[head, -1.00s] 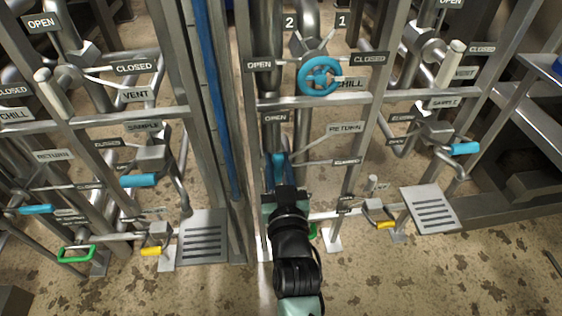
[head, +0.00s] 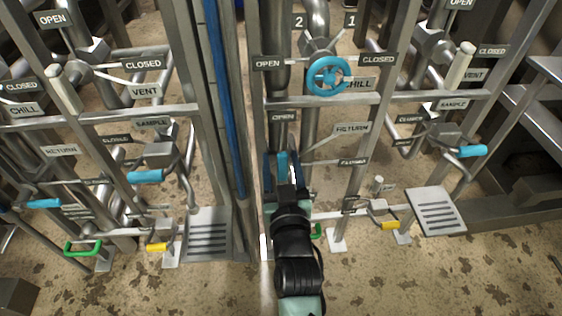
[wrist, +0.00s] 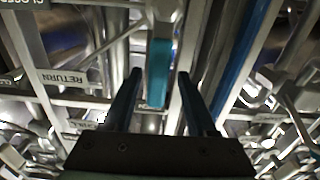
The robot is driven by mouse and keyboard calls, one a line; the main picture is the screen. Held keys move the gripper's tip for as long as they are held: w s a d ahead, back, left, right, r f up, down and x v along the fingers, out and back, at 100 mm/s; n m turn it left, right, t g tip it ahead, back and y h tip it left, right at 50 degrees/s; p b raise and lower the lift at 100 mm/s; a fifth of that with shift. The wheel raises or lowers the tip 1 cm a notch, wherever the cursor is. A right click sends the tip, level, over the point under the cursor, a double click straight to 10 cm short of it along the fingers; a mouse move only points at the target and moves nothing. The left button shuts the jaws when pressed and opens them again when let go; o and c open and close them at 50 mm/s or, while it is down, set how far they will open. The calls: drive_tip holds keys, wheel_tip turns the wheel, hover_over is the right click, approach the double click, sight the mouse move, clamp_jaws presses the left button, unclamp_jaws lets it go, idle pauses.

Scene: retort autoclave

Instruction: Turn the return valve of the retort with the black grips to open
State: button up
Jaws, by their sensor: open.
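The middle panel carries a RETURN label (head: 351,128), an OPEN label (head: 283,117) above and a CLOSED label (head: 353,162) at right. A valve lever with a blue grip (head: 282,163) stands nearly upright in the head view, below the OPEN label. My gripper (head: 282,158) reaches it from below, fingers apart. In the wrist view the blue grip (wrist: 159,75) lies between the two open fingers of my gripper (wrist: 158,80), with gaps on both sides. My gripper hides the lever's lower part. The grip looks blue; I see no black grip on any valve.
A blue CHILL handwheel (head: 328,76) sits above the lever. A steel upright with a blue pipe (head: 224,100) stands close at left. A yellow-gripped valve (head: 390,225) and a slotted plate (head: 436,211) are at lower right. Similar valve panels flank both sides.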

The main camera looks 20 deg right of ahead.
drive_tip(key=shift+s, duration=0.15)
drive_tip(key=p+v, duration=0.6)
drive_tip(key=v, duration=0.6)
drive_tip(key=shift+s, duration=0.35)
drive_tip(key=shift+a, duration=0.1)
drive_tip(key=w+a+r+n+t+y+p, duration=0.1)
drive_tip(key=w+a+r+t, duration=0.15)
drive_tip(key=r, duration=0.85)
drive_tip(key=w+a+r+t+p, duration=0.15)
drive_tip(key=w+r, duration=0.25)
drive_tip(key=r, duration=0.6)
drive_tip(key=w+a+r+n+t+y+p, duration=0.1)
drive_tip(key=w+a+r, duration=0.15)
drive_tip(key=r, duration=0.85)
drive_tip(key=s+a+r+n+t+y+p, duration=0.1)
drive_tip(key=s+a+r+t+y, duration=0.3)
drive_tip(key=r, duration=1)
drive_tip(key=s+a+r+t+h+p, duration=0.15)
drive_tip(key=s+r, duration=0.45)
drive_tip(key=r, duration=0.9)
wheel_tip(320, 180, up, 38)
drive_tip(key=p, duration=3.7)
drive_tip(key=shift+a+f+p, duration=0.2)
drive_tip(key=shift+a+p, duration=0.2)
drive_tip(key=shift+a, duration=0.05)
drive_tip(key=shift+s+g+y, duration=0.15)
drive_tip(key=shift+g+y, duration=0.1)
